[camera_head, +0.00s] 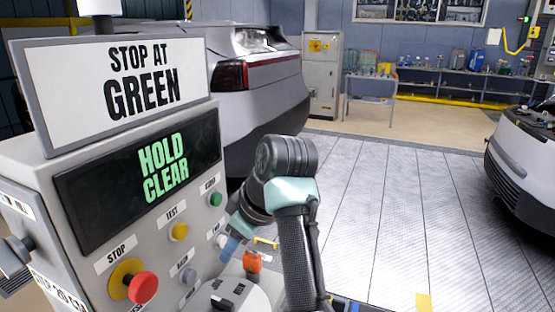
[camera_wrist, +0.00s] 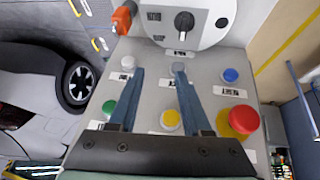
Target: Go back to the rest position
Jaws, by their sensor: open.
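My gripper (camera_head: 232,247) is at the front of the grey control console (camera_head: 40,180), just over its button panel. In the wrist view my gripper (camera_wrist: 158,70) is open, with two blue fingers apart and nothing between them. The fingers point across the panel toward the round plate with a black knob (camera_wrist: 184,22). A yellow button (camera_wrist: 171,119) shows between the fingers, and a grey button (camera_wrist: 178,67) is by the right fingertip. Whether the fingers touch the panel cannot be told.
The console carries a "STOP AT GREEN" sign (camera_head: 110,85), a display reading "HOLD CLEAR" (camera_head: 163,168) and a red stop button (camera_head: 142,287). An orange part (camera_head: 252,262) stands near my gripper. A silver car (camera_head: 255,90) is behind; another car (camera_head: 520,160) is right. The floor between is clear.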

